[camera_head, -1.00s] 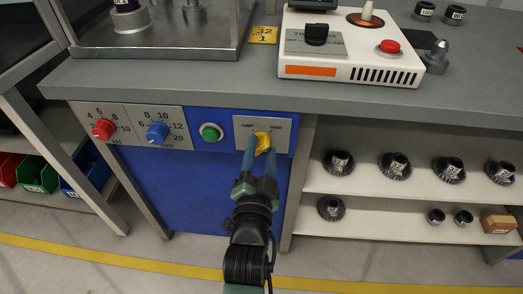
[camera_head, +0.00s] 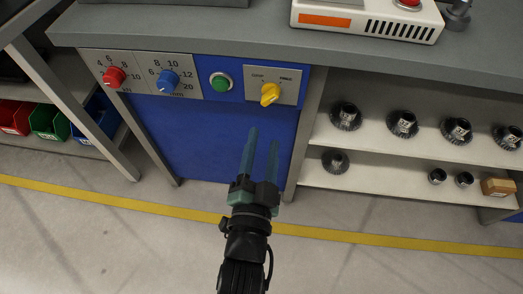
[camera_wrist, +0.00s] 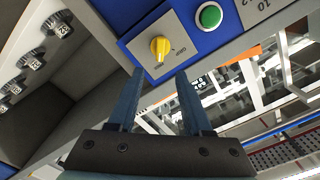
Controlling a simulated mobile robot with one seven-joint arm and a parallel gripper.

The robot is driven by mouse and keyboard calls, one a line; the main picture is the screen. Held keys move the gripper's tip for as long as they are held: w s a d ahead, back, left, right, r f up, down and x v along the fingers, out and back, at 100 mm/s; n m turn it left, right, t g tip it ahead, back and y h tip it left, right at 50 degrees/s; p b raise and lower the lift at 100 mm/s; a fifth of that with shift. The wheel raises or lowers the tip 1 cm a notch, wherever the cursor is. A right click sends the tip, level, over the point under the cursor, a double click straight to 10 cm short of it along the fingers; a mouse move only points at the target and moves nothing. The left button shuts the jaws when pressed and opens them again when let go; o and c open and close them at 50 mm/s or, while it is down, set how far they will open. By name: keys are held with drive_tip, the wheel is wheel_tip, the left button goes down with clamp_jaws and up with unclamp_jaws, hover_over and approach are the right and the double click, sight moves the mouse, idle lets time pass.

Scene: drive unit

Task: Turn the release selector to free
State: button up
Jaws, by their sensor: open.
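The yellow release selector (camera_head: 269,94) sits on a grey plate (camera_head: 290,98) at the right of the blue front panel. Two small labels are above it; the right one seems to read FREE. The knob's grip slants up to the right, seemingly toward that label. The wrist view shows the selector (camera_wrist: 159,48) turned over in the picture, beyond the fingertips. My gripper (camera_head: 264,138) is open and empty below the selector, apart from it. Its two blue fingers (camera_wrist: 160,72) stand apart in the wrist view, with nothing between them.
Left of the selector are a green button (camera_head: 221,82), a blue dial (camera_head: 167,81) and a red dial (camera_head: 115,77). The grey worktop (camera_head: 200,32) overhangs above. Shelves with several gears (camera_head: 402,124) stand to the right. The floor before the panel is clear.

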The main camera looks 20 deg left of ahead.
drive_tip(key=shift+v, duration=1.05)
drive_tip(key=w+d+r+n+t+h, duration=0.1)
drive_tip(key=w+d+r+t, duration=0.15)
drive_tip(key=r, duration=0.75)
drive_tip(key=w+d+r+n+t, duration=0.1)
drive_tip(key=w+d+r+t, duration=0.15)
drive_tip(key=r, duration=0.75)
drive_tip(key=w+d+r+n+t+h, duration=0.1)
drive_tip(key=w+r, duration=0.2)
drive_tip(key=r, duration=0.7)
drive_tip(key=s+d+r+n+t+h, duration=0.1)
drive_tip(key=s+d+r+t+h, duration=0.2)
drive_tip(key=r, duration=0.6)
drive_tip(key=s+d+r+n+t, duration=0.1)
drive_tip(key=s+d+r, duration=0.3)
drive_tip(key=r, duration=0.6)
wheel_tip(320, 180, up, 27)
drive_tip(key=p, duration=2.7)
drive_tip(key=shift+s+a+r+p, duration=0.2)
drive_tip(key=shift+s+a+p, duration=0.1)
drive_tip(key=shift+s+a, duration=0.15)
